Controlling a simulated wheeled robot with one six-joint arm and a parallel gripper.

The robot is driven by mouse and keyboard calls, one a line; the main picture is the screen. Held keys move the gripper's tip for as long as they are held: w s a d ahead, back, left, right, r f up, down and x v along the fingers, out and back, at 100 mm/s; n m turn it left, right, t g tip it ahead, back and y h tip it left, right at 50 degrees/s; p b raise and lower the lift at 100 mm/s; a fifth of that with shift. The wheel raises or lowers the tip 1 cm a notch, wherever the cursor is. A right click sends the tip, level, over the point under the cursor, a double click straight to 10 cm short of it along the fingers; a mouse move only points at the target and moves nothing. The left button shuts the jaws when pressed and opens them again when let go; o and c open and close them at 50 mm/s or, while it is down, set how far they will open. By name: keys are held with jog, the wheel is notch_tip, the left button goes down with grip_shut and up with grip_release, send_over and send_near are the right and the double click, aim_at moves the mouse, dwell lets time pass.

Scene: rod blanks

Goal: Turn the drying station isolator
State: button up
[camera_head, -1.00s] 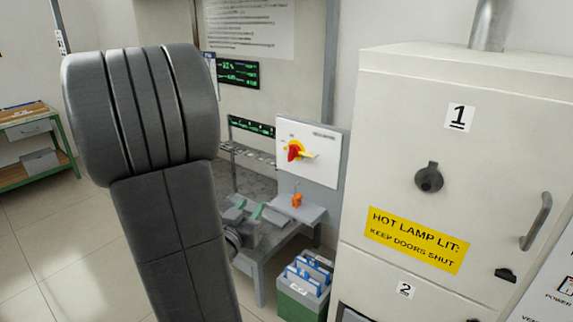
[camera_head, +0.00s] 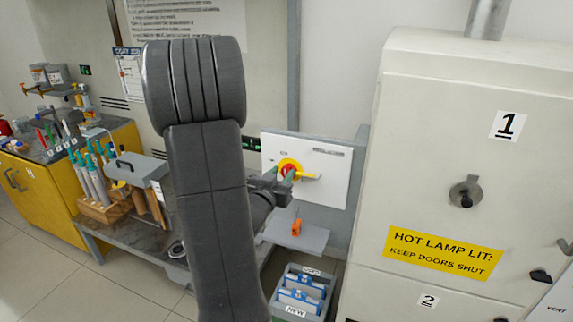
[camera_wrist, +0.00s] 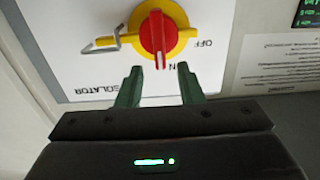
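The isolator is a red rotary knob on a yellow disc (camera_head: 290,167), mounted on a white panel (camera_head: 330,175). In the wrist view the red knob (camera_wrist: 157,38) has its pointer end toward the partly covered "ON" mark, with "OFF" to its right. A yellow tab with a metal hook (camera_wrist: 100,43) sticks out to the left there. My gripper (camera_wrist: 158,82) is open and empty, with its green fingers just short of the knob and spread wider than it. In the head view my gripper (camera_head: 280,181) partly covers the isolator.
A small shelf (camera_head: 310,238) with an orange object (camera_head: 296,228) is below the panel. A white cabinet (camera_head: 450,150) with a "HOT LAMP LIT" sign stands close at the right. A bin of blue-and-white items (camera_head: 300,293) is below. A cluttered bench (camera_head: 130,235) is at the left.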

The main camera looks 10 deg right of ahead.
aim_at(285, 170)
jog(key=shift+p+x, duration=0.4)
jog(key=shift+x, duration=1.7)
jog(key=shift+c, duration=0.2)
jog(key=shift+s, duration=0.1)
grip_shut()
